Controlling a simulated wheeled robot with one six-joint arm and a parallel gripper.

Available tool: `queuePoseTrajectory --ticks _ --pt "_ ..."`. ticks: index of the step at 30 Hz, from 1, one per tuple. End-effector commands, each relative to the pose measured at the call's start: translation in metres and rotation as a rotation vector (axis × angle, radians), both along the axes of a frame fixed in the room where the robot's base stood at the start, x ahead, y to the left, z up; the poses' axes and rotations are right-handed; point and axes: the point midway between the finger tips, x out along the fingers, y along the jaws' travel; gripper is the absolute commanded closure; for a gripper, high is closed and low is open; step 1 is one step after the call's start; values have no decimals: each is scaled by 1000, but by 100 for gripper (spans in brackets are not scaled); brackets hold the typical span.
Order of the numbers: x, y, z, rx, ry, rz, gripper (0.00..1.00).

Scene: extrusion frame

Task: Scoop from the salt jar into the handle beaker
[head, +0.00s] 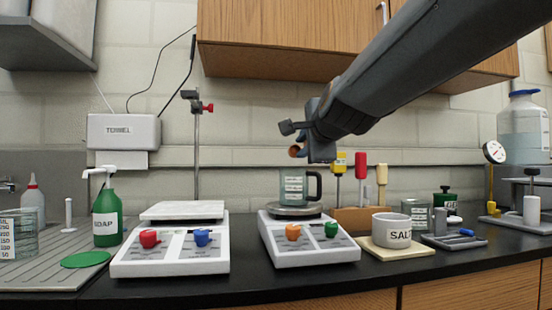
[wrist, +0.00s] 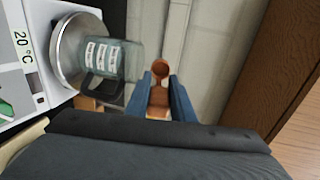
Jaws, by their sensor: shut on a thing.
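My gripper (head: 312,142) is shut on a copper-brown scoop (wrist: 160,70), held between its two blue fingers in the wrist view. In the head view the scoop's end (head: 296,152) shows above the handle beaker. I cannot tell whether the scoop holds salt. The handle beaker (head: 293,187), clear with a dark handle and white label, stands upright on the right balance's round plate. In the wrist view the beaker (wrist: 118,58) lies left of the scoop, apart from it. The white salt jar (head: 391,229), marked SALT, stands on a cream pad; its contents are hidden.
The right balance (head: 305,248) has orange and green knobs. A second balance (head: 170,256) stands left, with a clamp stand (head: 197,140) behind. A wooden block (head: 355,219) with upright tools stands behind the salt jar. A wooden cupboard (head: 290,45) hangs above.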

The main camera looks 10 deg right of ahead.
Motion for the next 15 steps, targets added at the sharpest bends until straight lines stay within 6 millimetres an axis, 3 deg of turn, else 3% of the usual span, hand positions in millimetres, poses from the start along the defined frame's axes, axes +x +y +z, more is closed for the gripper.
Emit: queuePoseTrajectory --ticks 15 --pt "3 7 11 -2 94 10 100"
